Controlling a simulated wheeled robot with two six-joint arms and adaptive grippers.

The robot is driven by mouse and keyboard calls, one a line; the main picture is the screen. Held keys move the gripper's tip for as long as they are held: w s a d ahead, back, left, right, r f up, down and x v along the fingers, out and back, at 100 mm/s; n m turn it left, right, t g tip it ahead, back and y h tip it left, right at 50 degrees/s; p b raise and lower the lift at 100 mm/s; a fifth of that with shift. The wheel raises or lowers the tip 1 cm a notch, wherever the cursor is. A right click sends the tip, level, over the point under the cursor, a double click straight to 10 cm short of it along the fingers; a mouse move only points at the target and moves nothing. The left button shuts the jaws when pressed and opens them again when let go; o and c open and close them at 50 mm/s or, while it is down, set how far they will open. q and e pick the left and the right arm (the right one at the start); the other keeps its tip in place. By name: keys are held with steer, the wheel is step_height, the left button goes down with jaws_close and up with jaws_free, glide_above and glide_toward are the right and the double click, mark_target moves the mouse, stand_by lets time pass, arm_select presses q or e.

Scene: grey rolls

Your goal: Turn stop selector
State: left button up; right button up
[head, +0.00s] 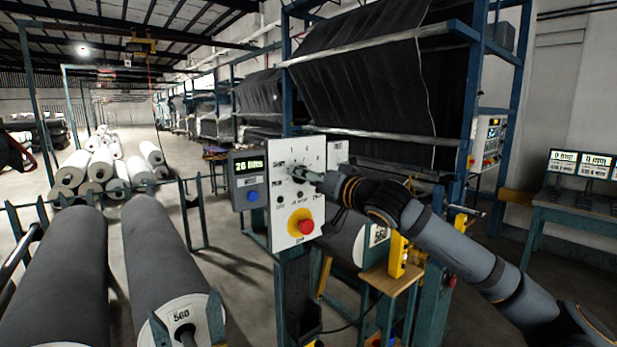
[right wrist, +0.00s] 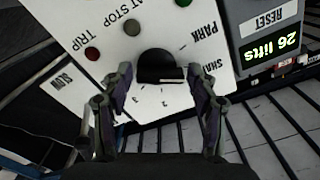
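The stop selector is a black round knob (right wrist: 158,66) on a white panel (head: 283,215). A pale line shows at the knob's lower right edge in the right wrist view. My right gripper (right wrist: 163,88) is open, with one finger on each side of the knob and gaps visible between fingers and knob. In the head view the right gripper (head: 309,176) reaches the panel from the right and largely hides the knob. My left gripper cannot be made out.
A red button on a yellow base (head: 301,223) sits low on the panel. A display box (head: 248,180) reading 26 lifts, with a blue button, adjoins it on the left. Large grey rolls (head: 160,265) lie at left. A small wooden shelf (head: 390,280) stands below my right arm.

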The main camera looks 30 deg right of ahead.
steer(key=c, duration=0.7)
steer(key=shift+n, duration=3.9)
steer(key=o, duration=1.1)
steer(key=shift+f, duration=0.1)
steer(key=shift+o, duration=0.2)
